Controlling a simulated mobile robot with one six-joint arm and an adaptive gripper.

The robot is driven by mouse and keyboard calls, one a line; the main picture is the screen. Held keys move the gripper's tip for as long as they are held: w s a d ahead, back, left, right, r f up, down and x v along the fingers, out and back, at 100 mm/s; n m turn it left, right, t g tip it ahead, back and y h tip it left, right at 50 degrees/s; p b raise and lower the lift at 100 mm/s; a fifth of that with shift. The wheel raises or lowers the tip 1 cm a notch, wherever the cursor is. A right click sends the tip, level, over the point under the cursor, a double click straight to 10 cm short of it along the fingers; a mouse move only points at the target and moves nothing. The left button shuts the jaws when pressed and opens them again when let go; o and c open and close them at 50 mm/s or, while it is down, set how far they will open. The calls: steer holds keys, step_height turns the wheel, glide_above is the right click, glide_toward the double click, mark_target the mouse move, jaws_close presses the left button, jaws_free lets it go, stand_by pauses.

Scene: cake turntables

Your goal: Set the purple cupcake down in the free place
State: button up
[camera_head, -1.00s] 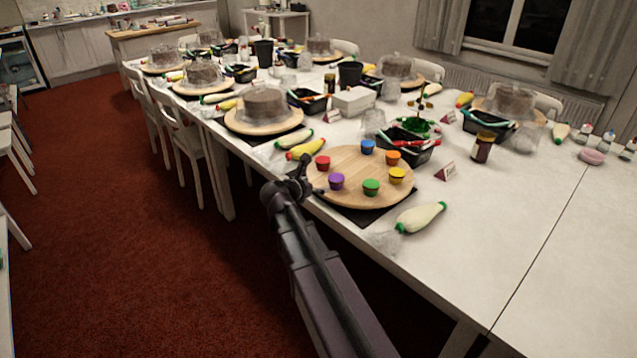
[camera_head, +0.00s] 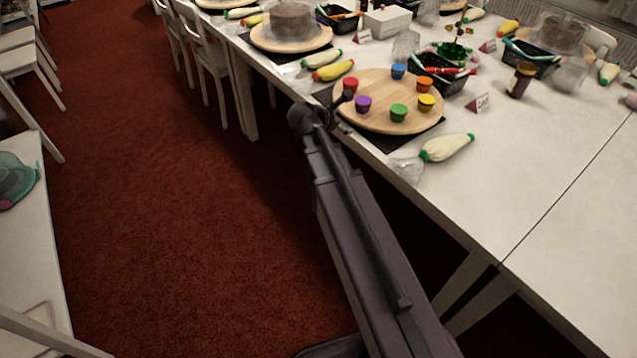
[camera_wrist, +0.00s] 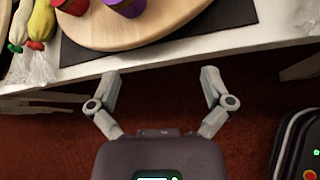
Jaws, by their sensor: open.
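The purple cupcake (camera_head: 363,103) stands upright on the round wooden turntable (camera_head: 385,88), near its front left edge. It also shows at the top of the wrist view (camera_wrist: 127,7), cut off by the frame. The red cupcake (camera_head: 350,84) is left of and behind it, and the green cupcake (camera_head: 398,113) is to its right. Blue (camera_head: 398,71), orange (camera_head: 424,84) and yellow (camera_head: 426,103) cupcakes complete the ring; the turntable's middle is bare. My gripper (camera_wrist: 160,75) is open and empty, at the table's front edge, apart from the purple cupcake. In the head view my arm mostly hides it.
A dark mat (camera_head: 433,123) lies under the turntable. A white piping bag (camera_head: 447,147) lies to its right, and a yellow one (camera_head: 333,70) to its left. A black tray (camera_head: 445,83) stands behind.

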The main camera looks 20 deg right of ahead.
steer(key=s+a+f+m+g+y, duration=0.2)
steer(key=s+a+f+m+y, duration=0.2)
steer(key=s+m, duration=0.4)
steer(key=s+a+f+m+g+y, duration=0.3)
steer(key=s+a+m+y, duration=0.3)
steer(key=m, duration=0.5)
steer(key=s+a+f, duration=0.1)
steer(key=s+a, duration=0.1)
steer(key=a, duration=0.1)
steer(key=shift+s+f+m+g, duration=0.25)
steer(key=shift+s+m+g, duration=0.05)
steer(key=shift+s+m, duration=0.1)
